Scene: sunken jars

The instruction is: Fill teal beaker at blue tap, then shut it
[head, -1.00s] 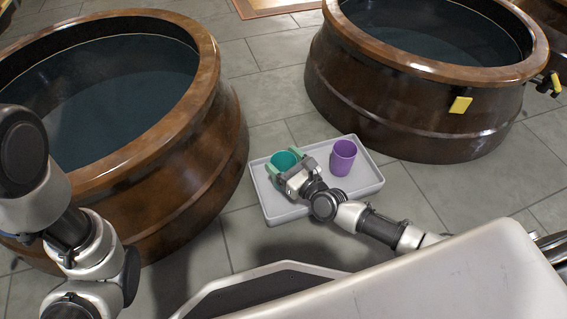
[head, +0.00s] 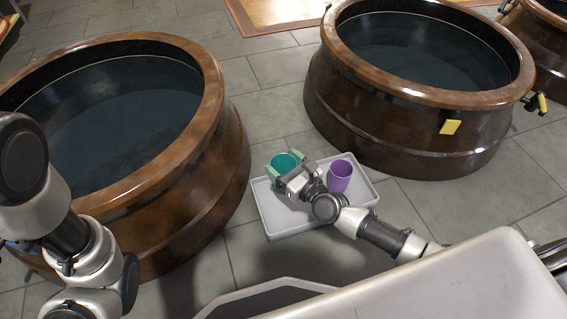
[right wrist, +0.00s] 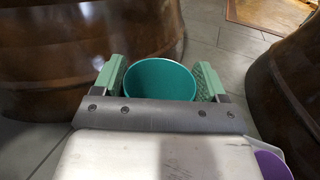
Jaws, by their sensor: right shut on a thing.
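The teal beaker (head: 284,163) is upright at the back left edge of the grey tray (head: 283,228), in the head view. My right gripper (head: 286,166) is shut on it, with one green finger on each side. In the right wrist view the beaker (right wrist: 160,82) sits between the fingers (right wrist: 160,78); its inside looks plain teal, with no water visible. It appears raised a little off the tray, but its base is hidden. My left arm is at the left edge; its gripper is mostly hidden and its jaws cannot be made out. No blue tap shows.
A purple cup (head: 340,176) stands on the tray. Large brown vats of dark liquid stand at left (head: 190,185) and upper right (head: 400,130). The right one bears a yellow plate (head: 450,127); a yellow-handled tap (head: 541,103) is farther right. Tiled floor (head: 268,105) lies between the vats.

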